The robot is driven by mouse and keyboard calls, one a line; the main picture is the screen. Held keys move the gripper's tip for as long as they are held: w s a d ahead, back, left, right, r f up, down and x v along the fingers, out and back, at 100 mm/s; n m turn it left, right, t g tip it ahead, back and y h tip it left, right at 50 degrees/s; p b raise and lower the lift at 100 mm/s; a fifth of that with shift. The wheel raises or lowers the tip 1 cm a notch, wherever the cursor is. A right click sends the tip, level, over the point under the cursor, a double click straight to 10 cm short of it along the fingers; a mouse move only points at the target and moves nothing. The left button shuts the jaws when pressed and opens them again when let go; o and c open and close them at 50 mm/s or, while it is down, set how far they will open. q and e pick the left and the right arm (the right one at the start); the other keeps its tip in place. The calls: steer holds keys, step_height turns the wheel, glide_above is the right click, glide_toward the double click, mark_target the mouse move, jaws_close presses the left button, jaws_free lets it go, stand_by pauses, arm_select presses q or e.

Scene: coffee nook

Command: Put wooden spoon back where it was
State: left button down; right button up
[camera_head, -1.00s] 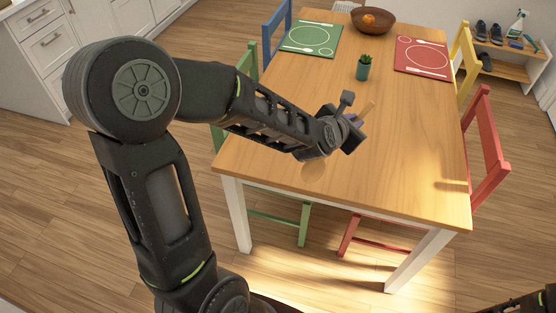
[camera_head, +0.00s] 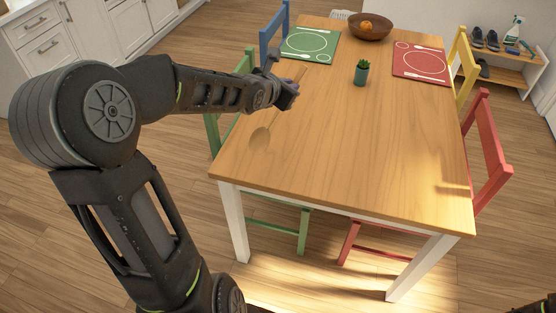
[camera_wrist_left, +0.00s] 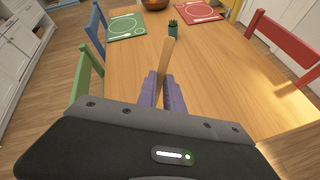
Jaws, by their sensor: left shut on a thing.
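The wooden spoon's round bowl (camera_head: 260,137) shows in the head view below my left forearm, over the near left part of the table. My left gripper (camera_head: 288,90) is over the table's left side, shut on the spoon's handle. In the left wrist view the light brown handle (camera_wrist_left: 167,58) sticks up and away between the purple fingers of that gripper (camera_wrist_left: 163,88). The middle of the spoon is hidden by my arm in the head view. I cannot tell whether the bowl touches the table. My right gripper is not in view.
The wooden table (camera_head: 350,150) is mostly bare in its middle and near end. A small potted plant (camera_head: 361,72), green placemat (camera_head: 310,43), red placemat (camera_head: 421,62) and fruit bowl (camera_head: 371,27) occupy its far part. Green (camera_head: 240,80) and red chairs (camera_head: 487,150) stand along the sides.

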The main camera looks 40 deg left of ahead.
mark_target(277, 112)
arm_select(q)
step_height(277, 112, down, 6)
steer(key=b, duration=0.2)
steer(key=shift+f, duration=0.1)
steer(key=shift+f, duration=1.85)
steer(key=shift+f+b, duration=0.15)
steer(key=shift+b, duration=0.15)
steer(key=c, duration=1.5)
jaws_free()
